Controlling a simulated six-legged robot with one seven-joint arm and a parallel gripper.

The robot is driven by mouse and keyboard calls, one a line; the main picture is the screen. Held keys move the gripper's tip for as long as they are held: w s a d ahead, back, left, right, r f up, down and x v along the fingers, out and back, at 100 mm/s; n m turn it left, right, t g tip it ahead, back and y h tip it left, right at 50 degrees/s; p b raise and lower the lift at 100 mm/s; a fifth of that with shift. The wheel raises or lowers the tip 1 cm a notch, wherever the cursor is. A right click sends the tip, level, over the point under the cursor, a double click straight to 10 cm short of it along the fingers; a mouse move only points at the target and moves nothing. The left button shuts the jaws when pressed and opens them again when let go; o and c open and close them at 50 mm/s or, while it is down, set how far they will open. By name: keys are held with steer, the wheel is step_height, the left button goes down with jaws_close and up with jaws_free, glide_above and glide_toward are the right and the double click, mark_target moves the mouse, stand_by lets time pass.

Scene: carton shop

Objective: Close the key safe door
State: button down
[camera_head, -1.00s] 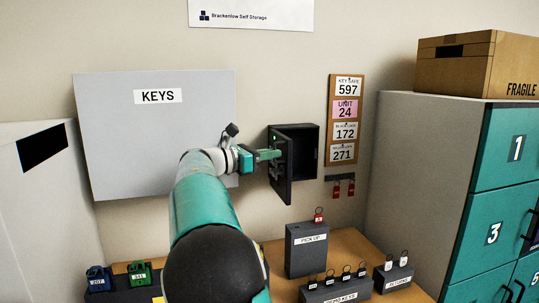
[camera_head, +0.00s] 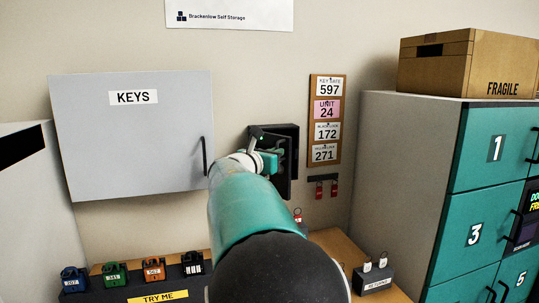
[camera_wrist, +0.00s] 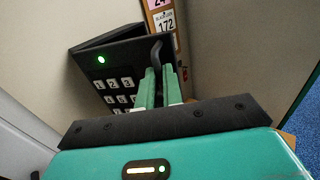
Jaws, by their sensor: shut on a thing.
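The key safe (camera_head: 290,130) is a small dark box on the wall. Its door stands ajar, angled out from the box, and my arm hides part of it in the head view. In the wrist view the door (camera_wrist: 120,58) shows a keypad (camera_wrist: 117,88) with white keys and a lit green light (camera_wrist: 101,59). A dark curved handle (camera_wrist: 156,47) is on the door's face. My gripper (camera_wrist: 159,82) has its green fingers closed on the handle. In the head view my gripper (camera_head: 270,162) is against the door.
A sign board (camera_head: 325,120) and red-tagged keys (camera_head: 320,190) hang right of the safe. A grey KEYS cabinet (camera_head: 135,150) is on the left wall. Padlocks (camera_head: 115,273) and a RETURNS box (camera_head: 374,279) sit on the table below. Teal lockers (camera_head: 490,190) stand at the right.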

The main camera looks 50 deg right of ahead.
steer(key=s+d+n+t, duration=0.1)
steer(key=d, duration=1)
steer(key=shift+s+t, duration=0.15)
steer(key=shift+t, duration=0.15)
steer(key=c, duration=1.6)
jaws_free()
steer(key=shift+s, duration=0.15)
steer(key=shift+o, duration=0.2)
steer(key=shift+w+y, duration=0.25)
steer(key=shift+y, duration=0.05)
steer(key=shift+w+a, duration=0.1)
steer(key=shift+a, duration=0.05)
steer(key=shift+a, duration=0.1)
